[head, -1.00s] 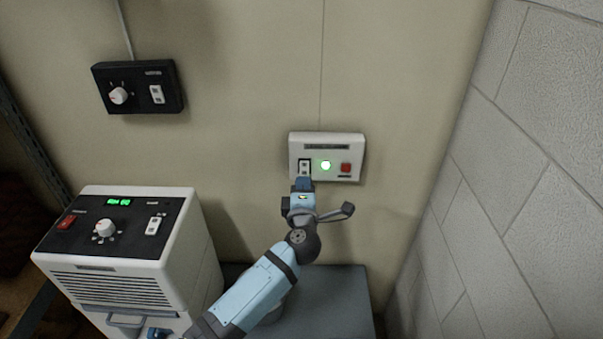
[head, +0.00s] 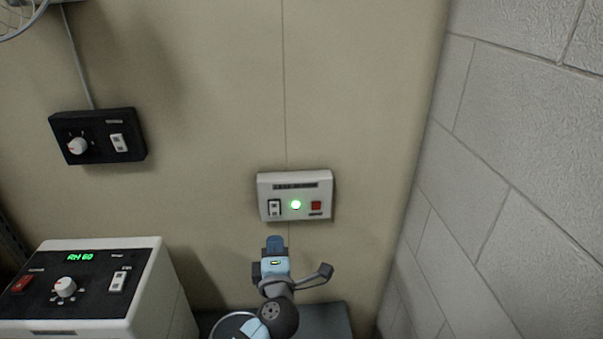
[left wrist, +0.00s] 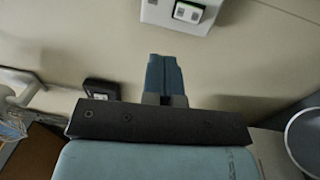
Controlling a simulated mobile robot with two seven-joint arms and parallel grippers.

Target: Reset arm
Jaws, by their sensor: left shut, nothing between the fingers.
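My left gripper (head: 275,243) is shut and empty, its fingertips just below the white wall panel (head: 265,211) and apart from it in the head view. The panel has a rocker switch (head: 274,207), a lit green lamp (head: 296,205) and a red button (head: 316,206). In the left wrist view the shut blue fingers (left wrist: 165,75) point toward the wall, with the panel (left wrist: 155,12) and its switch (left wrist: 188,12) at the top edge. My right gripper is in neither view.
A black wall box (head: 97,136) with a knob and switch hangs at left. A white unit (head: 150,290) with a green display stands at lower left. A grey surface (head: 325,318) lies below the panel. A block wall (head: 510,150) bounds the right.

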